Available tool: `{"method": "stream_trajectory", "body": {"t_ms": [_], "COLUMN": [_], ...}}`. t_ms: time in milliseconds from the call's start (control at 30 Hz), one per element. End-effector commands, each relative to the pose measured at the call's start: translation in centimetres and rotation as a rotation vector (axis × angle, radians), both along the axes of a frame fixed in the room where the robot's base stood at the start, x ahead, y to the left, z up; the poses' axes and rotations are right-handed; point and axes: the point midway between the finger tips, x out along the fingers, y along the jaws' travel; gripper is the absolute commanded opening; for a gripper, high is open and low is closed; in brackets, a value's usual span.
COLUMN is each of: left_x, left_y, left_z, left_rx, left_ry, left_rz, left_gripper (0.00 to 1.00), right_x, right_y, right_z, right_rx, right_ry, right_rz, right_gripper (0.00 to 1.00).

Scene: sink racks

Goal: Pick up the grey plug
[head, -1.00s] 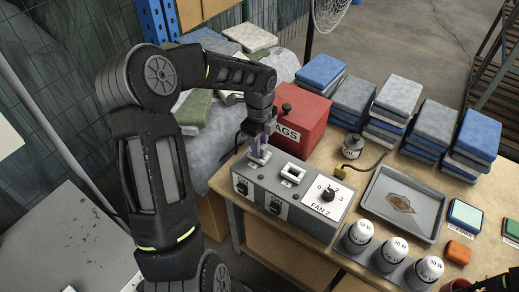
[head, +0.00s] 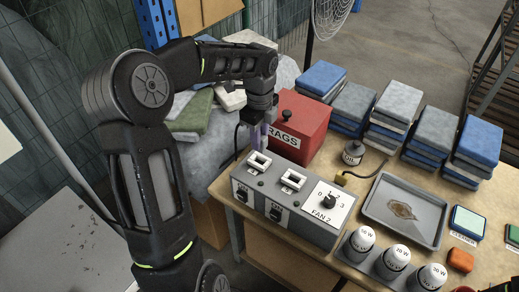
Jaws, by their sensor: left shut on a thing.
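My left gripper (head: 257,134) reaches in from the left and is just behind and above the left end of the grey control box (head: 290,212). A dark cable (head: 237,138) curves down beside the gripper. The left white-framed socket (head: 259,162) on the box top is empty and apart from the gripper. The second socket (head: 293,179) is also empty. My right gripper is not in view.
A red rag box (head: 297,130) stands close to the gripper's right. Stacks of folded cloths (head: 396,100) line the back of the bench.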

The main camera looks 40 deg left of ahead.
Motion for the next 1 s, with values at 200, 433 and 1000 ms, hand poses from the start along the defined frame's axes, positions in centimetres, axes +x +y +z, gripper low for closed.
{"method": "stream_trajectory", "body": {"t_ms": [200, 433, 1000], "left_x": [0.0, 0.0, 0.1], "left_y": [0.0, 0.0, -0.1], "left_z": [3.3, 3.9, 3.6], "left_rx": [0.001, 0.000, 0.000], "left_ry": [-0.002, 0.000, 0.000], "left_rz": [-0.001, 0.000, -0.004], "left_gripper": [0.00, 0.00, 0.00], "right_x": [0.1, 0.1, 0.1], "right_y": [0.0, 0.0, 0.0], "right_z": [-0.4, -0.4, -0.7], "right_rx": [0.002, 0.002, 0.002], "right_ry": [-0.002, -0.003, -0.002], "right_rz": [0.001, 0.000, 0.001], "right_gripper": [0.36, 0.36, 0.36]}}
